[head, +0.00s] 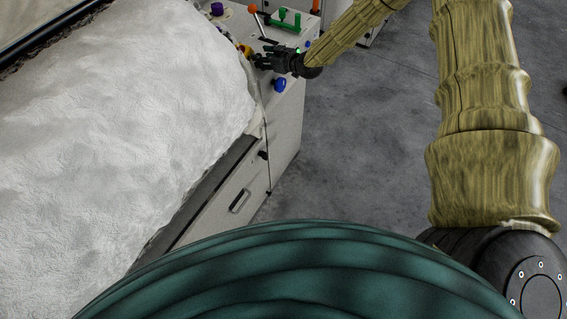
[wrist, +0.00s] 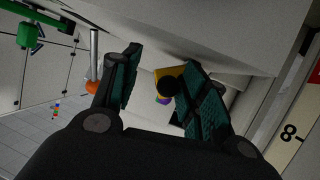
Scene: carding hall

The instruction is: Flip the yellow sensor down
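The yellow sensor (head: 245,50) sits at the edge of the white fibre mass on the machine's end panel, just beyond my fingertips in the head view. In the wrist view the yellow sensor (wrist: 166,74) has a dark round part in front of it and shows between my fingers, nearer the right one. My gripper (head: 262,58) is spread open in the wrist view (wrist: 160,60), with a clear gap between its two fingers. I cannot tell whether the right finger touches the sensor. The sensor's lower part is partly hidden.
Near my gripper are a purple knob (head: 217,8), an orange-tipped lever (head: 253,9), a green handle (head: 289,20) and a blue knob (head: 279,85). White fibre (head: 110,130) covers the machine at left. Grey floor (head: 370,120) at right is clear.

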